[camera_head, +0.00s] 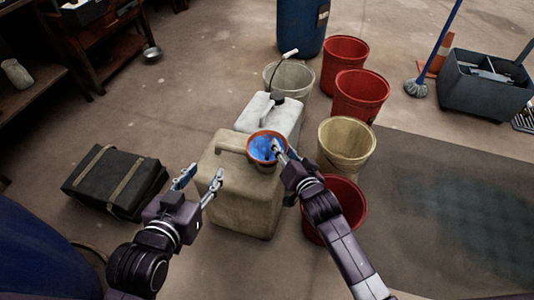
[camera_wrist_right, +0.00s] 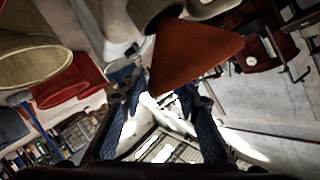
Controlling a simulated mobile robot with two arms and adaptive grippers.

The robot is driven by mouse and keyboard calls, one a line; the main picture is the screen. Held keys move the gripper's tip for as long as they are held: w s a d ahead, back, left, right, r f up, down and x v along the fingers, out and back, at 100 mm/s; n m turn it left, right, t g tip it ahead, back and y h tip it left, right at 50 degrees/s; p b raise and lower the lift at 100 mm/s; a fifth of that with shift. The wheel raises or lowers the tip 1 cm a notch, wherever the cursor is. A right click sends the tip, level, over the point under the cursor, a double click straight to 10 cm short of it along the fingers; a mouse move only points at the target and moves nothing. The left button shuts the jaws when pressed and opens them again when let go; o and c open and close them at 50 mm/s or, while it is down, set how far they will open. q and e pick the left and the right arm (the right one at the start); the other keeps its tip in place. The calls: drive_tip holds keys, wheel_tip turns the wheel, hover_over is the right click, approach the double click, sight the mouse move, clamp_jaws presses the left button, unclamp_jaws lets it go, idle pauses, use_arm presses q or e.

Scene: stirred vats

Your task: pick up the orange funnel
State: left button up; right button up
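The orange funnel (camera_head: 262,162) stands mouth up on top of the beige jerrycan (camera_head: 236,205), near its right side. Blue shows inside its mouth; I cannot tell whether this is a finger or the funnel's inside. My right gripper (camera_head: 276,149) is at the funnel's right rim. In the right wrist view the funnel (camera_wrist_right: 195,52) is a large orange cone just beyond the spread blue fingers of the right gripper (camera_wrist_right: 155,95). Whether they touch it is unclear. My left gripper (camera_head: 203,178) is open and empty, left of the jerrycan.
A white jerrycan (camera_head: 286,118) stands behind the beige one. Red buckets (camera_head: 360,92), a cream bucket (camera_head: 345,147) and a grey bucket (camera_head: 289,80) crowd the right and back. A dark case (camera_head: 110,182) lies on the floor at left.

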drive_tip(key=shift+x, duration=0.85)
use_arm(q)
drive_tip(key=r, duration=0.1)
drive_tip(key=w+r+t, duration=0.1)
drive_tip(key=r, duration=0.1)
drive_tip(key=shift+w+d+r+t+h, duration=0.25)
drive_tip(key=shift+d+t+h, duration=0.05)
drive_tip(key=shift+d, duration=0.1)
use_arm(e)
drive_tip(key=shift+c, duration=0.7)
clamp_jaws()
